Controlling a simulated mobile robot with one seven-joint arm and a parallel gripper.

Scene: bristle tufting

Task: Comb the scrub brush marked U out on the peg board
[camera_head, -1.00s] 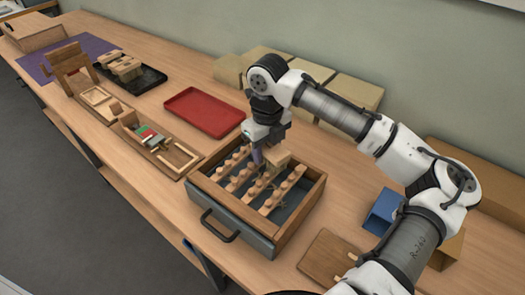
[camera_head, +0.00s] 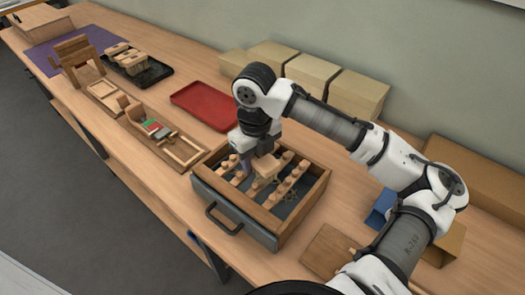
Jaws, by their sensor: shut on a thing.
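The peg board (camera_head: 278,207) is a wooden frame with a grey front and a dark handle, holding slanted rows of upright wooden pegs. My gripper (camera_head: 247,164) is over the rear left part of the board, shut on a pale wooden brush block (camera_head: 264,166). The block is among or just above the pegs; I cannot tell whether its bristles touch them. No letter U is readable on it, and its underside is hidden. Dark loose strands lie between the peg rows.
A red tray (camera_head: 205,106) lies behind the board. A black tray (camera_head: 150,76) with several wooden blocks stands at the far left. Wooden fixtures (camera_head: 160,135) line the front left. Cardboard boxes (camera_head: 350,95) stand along the wall. A brown wooden board (camera_head: 328,250) lies at the right.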

